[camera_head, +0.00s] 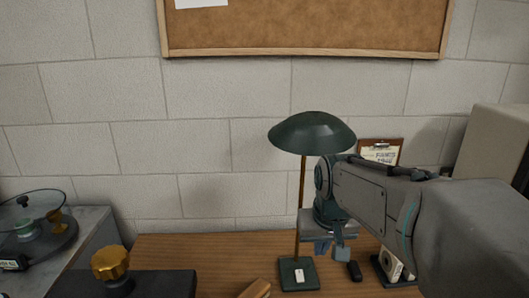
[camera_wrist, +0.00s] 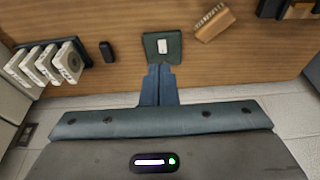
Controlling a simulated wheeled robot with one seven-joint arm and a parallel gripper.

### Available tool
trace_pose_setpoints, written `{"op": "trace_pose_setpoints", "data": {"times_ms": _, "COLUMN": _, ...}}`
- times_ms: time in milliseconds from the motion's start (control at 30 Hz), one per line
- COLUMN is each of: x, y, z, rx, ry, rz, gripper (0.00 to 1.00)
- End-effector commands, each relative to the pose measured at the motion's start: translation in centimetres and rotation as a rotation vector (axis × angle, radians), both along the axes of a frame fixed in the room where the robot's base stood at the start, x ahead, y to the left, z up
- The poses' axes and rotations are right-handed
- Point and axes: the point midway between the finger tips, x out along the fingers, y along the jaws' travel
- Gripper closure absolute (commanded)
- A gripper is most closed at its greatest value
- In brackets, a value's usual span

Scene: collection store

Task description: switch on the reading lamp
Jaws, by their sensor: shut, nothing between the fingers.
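The reading lamp (camera_head: 312,135) stands upright on the wooden table, with a dark green shade, a brass stem and a square green base (camera_head: 287,272). No glow shows under the shade. A pale switch (camera_head: 299,276) sits on the base; the base (camera_wrist: 174,56) and switch (camera_wrist: 162,46) also show in the wrist view. My gripper (camera_head: 331,254) is shut and empty, to the right of the stem in the head view. In the wrist view my gripper's fingertips (camera_wrist: 159,68) lie just below the base in the picture. I cannot tell whether they touch it.
A wooden brush-like block (camera_wrist: 213,23) lies beside the base. A small black object (camera_wrist: 107,52) and a row of white pieces (camera_wrist: 43,66) are on its other side. A beige box (camera_head: 492,145) stands right; a brass knob (camera_head: 110,262) tops a dark box at left.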

Motion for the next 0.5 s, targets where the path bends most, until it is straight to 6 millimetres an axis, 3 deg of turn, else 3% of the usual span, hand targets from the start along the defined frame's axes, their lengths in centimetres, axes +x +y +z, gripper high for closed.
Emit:
{"op": "trace_pose_setpoints", "data": {"times_ms": 33, "x": -2.3, "y": 0.1, "z": -0.6, "rx": -0.001, "ry": 0.001, "rz": -0.001, "gripper": 1.0}}
{"op": "trace_pose_setpoints", "data": {"times_ms": 200, "x": -8.2, "y": 0.1, "z": -3.3, "rx": 0.004, "ry": 0.015, "rz": -0.006, "gripper": 1.0}}
{"op": "trace_pose_setpoints", "data": {"times_ms": 333, "x": -10.9, "y": 0.1, "z": -4.9, "rx": 0.009, "ry": 0.023, "rz": -0.009, "gripper": 1.0}}
{"op": "trace_pose_setpoints", "data": {"times_ms": 500, "x": -12.0, "y": 0.1, "z": -5.6, "rx": 0.011, "ry": 0.027, "rz": -0.01, "gripper": 1.0}}
